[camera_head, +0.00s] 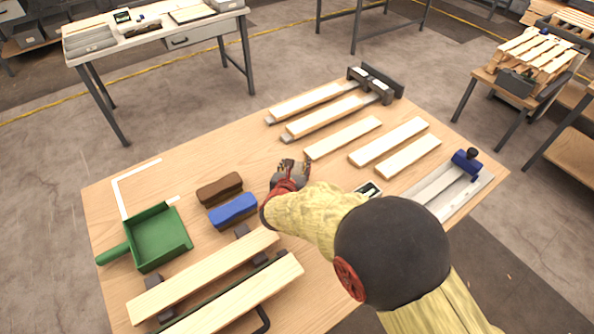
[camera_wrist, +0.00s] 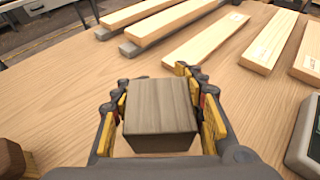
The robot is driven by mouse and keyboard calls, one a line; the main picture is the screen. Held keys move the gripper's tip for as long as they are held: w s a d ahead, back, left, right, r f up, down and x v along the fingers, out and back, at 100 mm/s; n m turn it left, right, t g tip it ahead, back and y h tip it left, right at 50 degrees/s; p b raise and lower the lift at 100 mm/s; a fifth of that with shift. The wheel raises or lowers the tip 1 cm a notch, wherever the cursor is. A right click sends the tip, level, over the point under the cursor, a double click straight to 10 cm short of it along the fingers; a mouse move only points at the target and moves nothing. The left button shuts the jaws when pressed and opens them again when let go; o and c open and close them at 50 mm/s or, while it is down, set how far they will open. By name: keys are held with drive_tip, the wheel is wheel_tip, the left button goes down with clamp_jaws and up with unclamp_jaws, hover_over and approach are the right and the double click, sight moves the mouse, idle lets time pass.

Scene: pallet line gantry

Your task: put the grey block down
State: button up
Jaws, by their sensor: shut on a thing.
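The grey block (camera_wrist: 160,115) is a grey, wood-grained block between the yellow-padded fingers of my gripper (camera_wrist: 162,108) in the wrist view. My gripper is shut on it. The wooden table top shows beyond and around the block; whether the block touches the table I cannot tell. In the head view my gripper (camera_head: 290,172) is over the middle of the table (camera_head: 240,150), to the right of a brown block (camera_head: 219,188) and a blue block (camera_head: 233,211). The grey block is mostly hidden there by my gripper and arm.
Loose boards (camera_head: 343,137) lie beyond my gripper, to the right. A board rack (camera_head: 310,101) stands at the back. A green dustpan (camera_head: 158,238) and a white corner mark (camera_head: 120,195) are at left. Boards on supports (camera_head: 203,274) are in front. Bare table lies left of the rack.

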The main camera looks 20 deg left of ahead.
sight(297, 170)
drive_tip(key=shift+f+b, duration=0.35)
drive_tip(key=shift+f, duration=1.05)
drive_tip(key=shift+f, duration=0.15)
drive_tip(key=o, duration=1.2)
drive_tip(key=shift+c, duration=0.2)
drive_tip(key=shift+o, duration=0.5)
drive_tip(key=shift+r, duration=0.25)
drive_tip(key=p+v, duration=0.2)
drive_tip(key=v, duration=1)
